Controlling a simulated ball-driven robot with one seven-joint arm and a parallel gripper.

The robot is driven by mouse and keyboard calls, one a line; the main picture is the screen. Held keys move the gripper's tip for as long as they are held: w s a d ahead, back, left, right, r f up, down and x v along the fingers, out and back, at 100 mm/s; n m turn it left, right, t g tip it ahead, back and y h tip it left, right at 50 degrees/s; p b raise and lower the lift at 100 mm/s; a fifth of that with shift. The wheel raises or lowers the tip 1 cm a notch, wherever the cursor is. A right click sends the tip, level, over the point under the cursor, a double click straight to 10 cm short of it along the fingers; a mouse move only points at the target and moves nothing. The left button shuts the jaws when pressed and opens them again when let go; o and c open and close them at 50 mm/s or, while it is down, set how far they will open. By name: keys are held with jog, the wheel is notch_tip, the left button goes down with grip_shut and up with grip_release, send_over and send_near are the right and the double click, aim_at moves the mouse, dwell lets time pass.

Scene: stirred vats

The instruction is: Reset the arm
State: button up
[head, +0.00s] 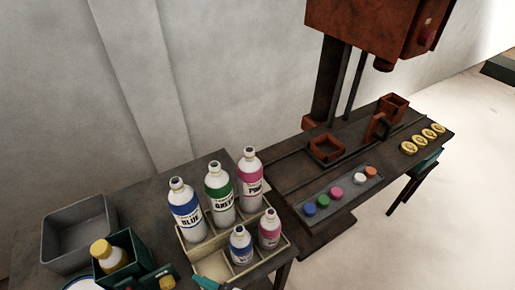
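My arm and gripper do not show in the head view. A divided cream tray (212,266) stands on the near dark table. A blue-labelled bottle (186,212), a green-labelled bottle (219,195) and a pink-labelled bottle (250,181) stand upright in its back part. A small blue-labelled bottle (241,246) and a small pink-labelled bottle (269,229) stand upright in front of them.
A grey open bin (62,222) and a dark green box (142,258) holding a yellow-capped bottle (107,255) stand at left. A rust-red machine (362,25) rises over the right bench. Colored caps (336,193) and several yellow discs (418,140) lie along it.

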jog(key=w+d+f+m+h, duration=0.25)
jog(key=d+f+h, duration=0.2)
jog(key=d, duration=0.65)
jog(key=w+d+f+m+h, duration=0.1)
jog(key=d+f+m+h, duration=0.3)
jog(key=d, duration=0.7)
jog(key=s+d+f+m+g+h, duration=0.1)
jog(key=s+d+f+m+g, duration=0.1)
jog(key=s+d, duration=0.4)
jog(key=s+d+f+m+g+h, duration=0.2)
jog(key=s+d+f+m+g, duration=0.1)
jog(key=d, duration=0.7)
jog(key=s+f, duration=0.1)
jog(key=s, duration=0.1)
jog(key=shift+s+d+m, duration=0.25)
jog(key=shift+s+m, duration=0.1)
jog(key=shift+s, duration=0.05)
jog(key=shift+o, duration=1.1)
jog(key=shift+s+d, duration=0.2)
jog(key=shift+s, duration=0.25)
